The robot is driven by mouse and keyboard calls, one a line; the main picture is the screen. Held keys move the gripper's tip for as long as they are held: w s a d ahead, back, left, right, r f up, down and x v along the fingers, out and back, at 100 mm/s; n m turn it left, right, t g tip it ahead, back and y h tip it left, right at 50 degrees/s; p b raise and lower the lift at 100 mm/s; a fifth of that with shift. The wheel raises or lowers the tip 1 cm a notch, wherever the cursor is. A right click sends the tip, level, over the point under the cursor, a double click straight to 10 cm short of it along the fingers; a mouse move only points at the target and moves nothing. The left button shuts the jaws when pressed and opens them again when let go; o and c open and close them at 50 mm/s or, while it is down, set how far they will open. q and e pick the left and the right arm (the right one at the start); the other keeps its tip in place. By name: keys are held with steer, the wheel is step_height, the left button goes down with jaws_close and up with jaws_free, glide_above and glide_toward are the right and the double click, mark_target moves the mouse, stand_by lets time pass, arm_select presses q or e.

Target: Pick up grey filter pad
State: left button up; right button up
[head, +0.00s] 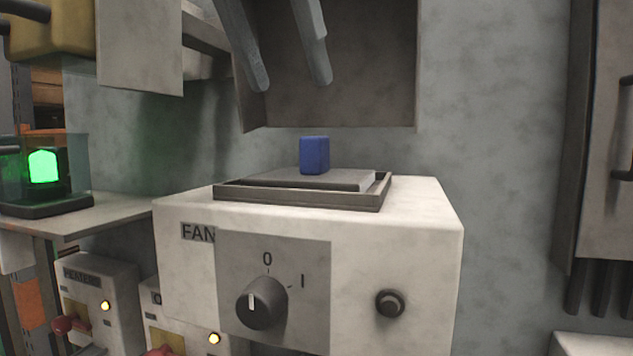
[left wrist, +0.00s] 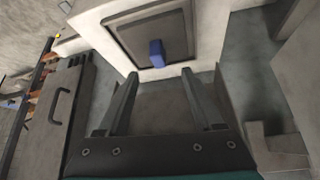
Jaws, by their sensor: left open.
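The grey filter pad (head: 345,179) is a flat square slab lying in a shallow dark tray (head: 228,191) on top of the white fan box. A blue block (head: 314,155) stands up from the pad like a handle. In the left wrist view the pad (left wrist: 131,38) and its blue block (left wrist: 156,53) show beyond the fingertips. My left gripper (head: 292,88) is open and empty, above the blue block and apart from it. Its two fingers also show in the left wrist view (left wrist: 159,76). My right gripper is in neither view.
The white fan box (head: 429,236) carries a knob (head: 262,303) and a button (head: 390,303) on its front. A grey wall panel stands behind. At left is a shelf (head: 104,211) with a glowing green lamp (head: 43,167). A handled cabinet (head: 607,140) stands at right.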

mark_target(315, 142)
arm_select(q)
steer(key=x, duration=0.3)
steer(key=shift+w+f, duration=0.1)
steer(key=shift+w, duration=0.05)
steer(key=shift+d+x, duration=0.2)
steer(key=shift+x, duration=2.8)
jaws_close()
